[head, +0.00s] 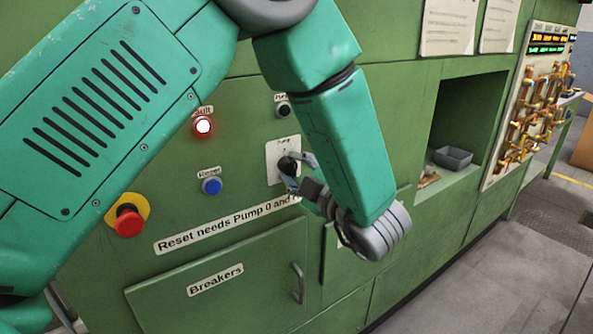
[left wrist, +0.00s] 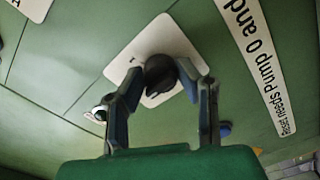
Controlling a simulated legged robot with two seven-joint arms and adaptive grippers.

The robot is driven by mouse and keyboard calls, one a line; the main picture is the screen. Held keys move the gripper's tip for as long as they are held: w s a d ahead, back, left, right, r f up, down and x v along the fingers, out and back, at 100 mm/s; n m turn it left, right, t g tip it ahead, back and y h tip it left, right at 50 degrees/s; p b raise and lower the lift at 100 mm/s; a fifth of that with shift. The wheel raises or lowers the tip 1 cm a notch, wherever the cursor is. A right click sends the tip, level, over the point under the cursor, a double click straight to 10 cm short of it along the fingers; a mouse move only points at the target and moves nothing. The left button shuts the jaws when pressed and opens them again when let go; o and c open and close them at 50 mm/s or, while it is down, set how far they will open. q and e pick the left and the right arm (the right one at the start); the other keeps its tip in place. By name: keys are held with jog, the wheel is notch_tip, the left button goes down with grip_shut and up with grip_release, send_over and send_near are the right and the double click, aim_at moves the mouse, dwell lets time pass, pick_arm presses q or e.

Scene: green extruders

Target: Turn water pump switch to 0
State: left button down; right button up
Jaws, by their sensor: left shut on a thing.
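The water pump switch is a dark rotary knob (head: 287,165) on a white plate (head: 272,163) on the green machine's front. It also shows in the left wrist view as a dark knob (left wrist: 160,76) on its white plate (left wrist: 148,45). My left gripper (head: 291,172) reaches the knob from the right in the head view. In the left wrist view its two fingers (left wrist: 160,88) are closed in on either side of the knob. My right gripper is not in view.
Around the knob are a lit red fault lamp (head: 203,126), a blue reset button (head: 212,186), a black knob (head: 283,109) above and a red emergency button (head: 129,221). A breakers door (head: 222,284) with a handle lies below. A recess with a grey bin (head: 453,157) is at right.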

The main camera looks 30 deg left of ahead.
pick_arm(q)
jog(key=c, duration=1.2)
grip_release()
jog(key=shift+w, duration=0.1)
jog(key=shift+a+f, duration=0.1)
jog(key=shift+a, duration=0.15)
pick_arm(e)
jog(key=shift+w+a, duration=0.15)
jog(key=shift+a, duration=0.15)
pick_arm(q)
jog(key=shift+d, duration=0.15)
jog(key=v, duration=1.1)
jog(key=shift+d+f, duration=0.15)
jog(key=shift+d, duration=0.15)
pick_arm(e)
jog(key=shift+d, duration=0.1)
